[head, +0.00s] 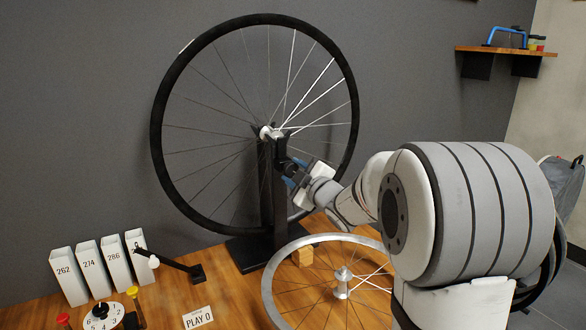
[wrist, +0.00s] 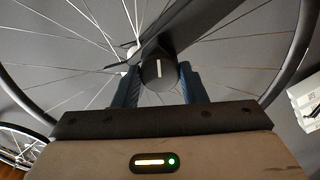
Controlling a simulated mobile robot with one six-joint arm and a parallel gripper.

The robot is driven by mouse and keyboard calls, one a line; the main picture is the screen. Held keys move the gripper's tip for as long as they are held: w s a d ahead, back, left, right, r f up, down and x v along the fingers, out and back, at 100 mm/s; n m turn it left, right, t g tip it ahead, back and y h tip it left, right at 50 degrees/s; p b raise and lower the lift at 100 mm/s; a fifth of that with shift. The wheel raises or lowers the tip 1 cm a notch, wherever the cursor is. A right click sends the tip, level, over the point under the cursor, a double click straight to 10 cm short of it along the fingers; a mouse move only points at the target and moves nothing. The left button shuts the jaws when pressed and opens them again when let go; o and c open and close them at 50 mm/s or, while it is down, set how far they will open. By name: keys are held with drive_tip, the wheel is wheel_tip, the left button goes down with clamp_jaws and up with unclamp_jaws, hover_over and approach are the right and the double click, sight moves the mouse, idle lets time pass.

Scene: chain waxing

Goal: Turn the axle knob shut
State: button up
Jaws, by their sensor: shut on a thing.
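The axle knob (wrist: 158,72) is a dark round knob with a white line on its face, which stands upright in the wrist view. In the head view my gripper (head: 290,172) reaches the stand from the right, just below the hub, and the knob is mostly hidden there.
White numbered boxes (head: 68,277), a black lever arm (head: 175,262), a numbered dial (head: 103,316) and a "PLAY 0" card (head: 198,318) are at left.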

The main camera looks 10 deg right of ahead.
drive_tip(key=m+p, duration=0.2)
drive_tip(key=m, duration=0.3)
drive_tip(key=shift+m+p, duration=0.3)
drive_tip(key=shift+p, duration=0.1)
drive_tip(key=shift+f+m+p, duration=0.1)
drive_tip(key=shift+m+p, duration=0.95)
drive_tip(key=shift+m, duration=1.05)
drive_tip(key=o, duration=1)
drive_tip(key=p+v, duration=0.1)
drive_tip(key=v, duration=0.6)
drive_tip(key=shift+s+d, duration=0.1)
drive_tip(key=shift+s, duration=0.25)
